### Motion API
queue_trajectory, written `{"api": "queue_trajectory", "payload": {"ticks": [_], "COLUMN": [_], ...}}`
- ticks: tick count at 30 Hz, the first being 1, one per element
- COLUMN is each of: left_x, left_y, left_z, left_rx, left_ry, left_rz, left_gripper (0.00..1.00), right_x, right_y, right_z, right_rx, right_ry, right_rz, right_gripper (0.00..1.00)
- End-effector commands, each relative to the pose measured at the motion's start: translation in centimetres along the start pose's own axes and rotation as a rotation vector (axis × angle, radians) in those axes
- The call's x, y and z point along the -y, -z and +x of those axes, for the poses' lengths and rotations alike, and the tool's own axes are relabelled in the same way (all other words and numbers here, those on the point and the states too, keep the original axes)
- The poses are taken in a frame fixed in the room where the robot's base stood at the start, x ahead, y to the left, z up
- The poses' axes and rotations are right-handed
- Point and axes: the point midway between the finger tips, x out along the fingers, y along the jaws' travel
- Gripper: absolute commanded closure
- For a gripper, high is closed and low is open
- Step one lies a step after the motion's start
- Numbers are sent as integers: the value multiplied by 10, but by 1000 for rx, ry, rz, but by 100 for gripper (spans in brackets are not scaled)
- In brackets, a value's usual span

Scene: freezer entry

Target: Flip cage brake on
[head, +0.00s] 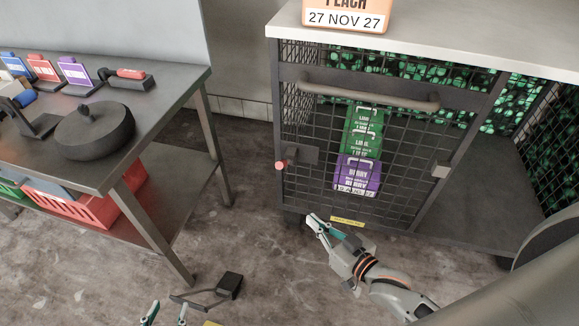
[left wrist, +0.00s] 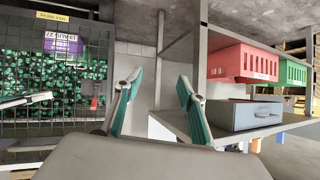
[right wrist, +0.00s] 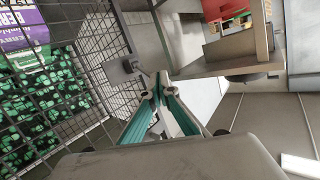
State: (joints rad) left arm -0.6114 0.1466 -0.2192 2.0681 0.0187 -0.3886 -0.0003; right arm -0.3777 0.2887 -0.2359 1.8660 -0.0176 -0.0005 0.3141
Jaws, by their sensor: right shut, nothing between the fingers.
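The wire cage (head: 395,160) stands under the white counter, with a mesh door and a horizontal handle (head: 370,95). A red knob (head: 281,165) on a dark plate is at its left edge; it also shows in the left wrist view (left wrist: 95,103). A yellow label (head: 347,221) is on its bottom rail; its text is unreadable. I cannot tell which part is the brake. My right gripper (head: 316,221) is shut and empty, appearing just left of the label; it also shows in the right wrist view (right wrist: 158,84). My left gripper (head: 166,308) is open and empty at the bottom, well away from the cage.
A black pedal-like block (head: 230,285) on a thin bar is low near my left gripper. A steel table (head: 178,100) with a red crate (head: 120,200) below stands left. Green and purple packs (head: 362,150) show through the mesh. The floor between table and cage is clear.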

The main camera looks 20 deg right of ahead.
Motion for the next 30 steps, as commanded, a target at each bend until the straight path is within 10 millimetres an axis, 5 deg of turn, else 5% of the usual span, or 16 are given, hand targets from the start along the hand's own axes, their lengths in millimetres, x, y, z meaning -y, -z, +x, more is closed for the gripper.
{"api": "queue_trajectory", "payload": {"ticks": [1, 10, 18, 30], "left_x": [-6, -20, -24, -23], "left_y": [-23, -58, -69, -64], "left_z": [9, 26, 30, 30], "left_rx": [15, 32, 45, 37], "left_ry": [-8, -31, -41, -39], "left_rz": [-1, 3, 2, 4], "left_gripper": [60, 60, 60, 60], "right_x": [-14, -69, -96, -98], "right_y": [-9, 42, 70, 81], "right_z": [20, 82, 92, 92], "right_rx": [-54, -337, -405, -418], "right_ry": [34, 337, 531, 558], "right_rz": [53, 433, 614, 632], "right_gripper": [100, 100, 100, 100]}}
